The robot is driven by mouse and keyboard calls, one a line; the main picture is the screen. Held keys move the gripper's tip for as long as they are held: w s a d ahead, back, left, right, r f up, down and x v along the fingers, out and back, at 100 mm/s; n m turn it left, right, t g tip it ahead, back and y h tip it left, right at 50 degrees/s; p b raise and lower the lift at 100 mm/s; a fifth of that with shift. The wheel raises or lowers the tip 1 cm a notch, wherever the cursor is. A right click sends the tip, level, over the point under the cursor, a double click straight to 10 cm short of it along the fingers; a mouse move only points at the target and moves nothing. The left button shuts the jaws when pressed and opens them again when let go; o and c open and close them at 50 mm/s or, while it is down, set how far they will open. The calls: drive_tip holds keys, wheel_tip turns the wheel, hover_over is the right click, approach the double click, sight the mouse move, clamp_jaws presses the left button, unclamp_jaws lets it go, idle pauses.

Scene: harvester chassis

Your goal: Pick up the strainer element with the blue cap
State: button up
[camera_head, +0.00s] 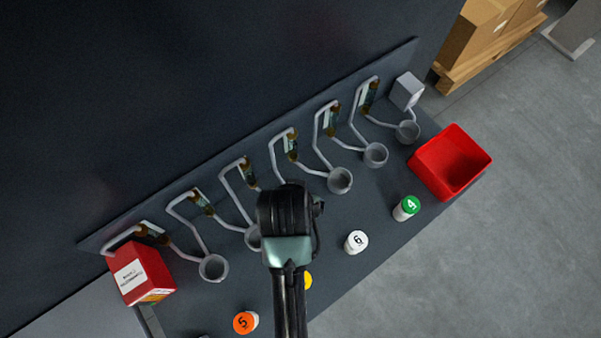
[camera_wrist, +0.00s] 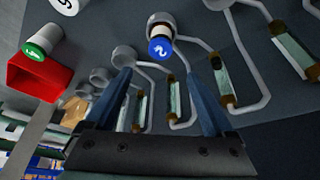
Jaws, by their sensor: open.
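The strainer element with the blue cap (camera_wrist: 161,46) shows in the wrist view just beyond my fingertips, between their lines. Its cap is marked 2 and faces the camera; its pale body lies behind it, at or in a grey cup on a pipe. I cannot tell how deep it sits. My gripper (camera_wrist: 157,57) is open, with nothing held between its two blue-grey fingers. In the head view my dark arm stands over the middle of the bench and hides the blue cap and my fingertips.
Several grey cups (camera_head: 340,180) on bent pipes line the back panel. White (camera_head: 356,242), green (camera_head: 407,208), orange (camera_head: 246,322) and partly hidden yellow (camera_head: 308,281) capped elements stand in front. A red bin (camera_head: 434,186) is right; a red box (camera_head: 140,274) is left.

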drive_tip(key=x, duration=0.6)
drive_tip(key=shift+s+f, duration=0.25)
drive_tip(key=shift+f, duration=0.25)
drive_tip(key=shift+p+x, duration=0.45)
drive_tip(key=shift+x, duration=2)
drive_tip(key=shift+s+f, duration=0.1)
drive_tip(key=shift+s, duration=0.1)
drive_tip(key=shift+c, duration=0.3)
clamp_jaws()
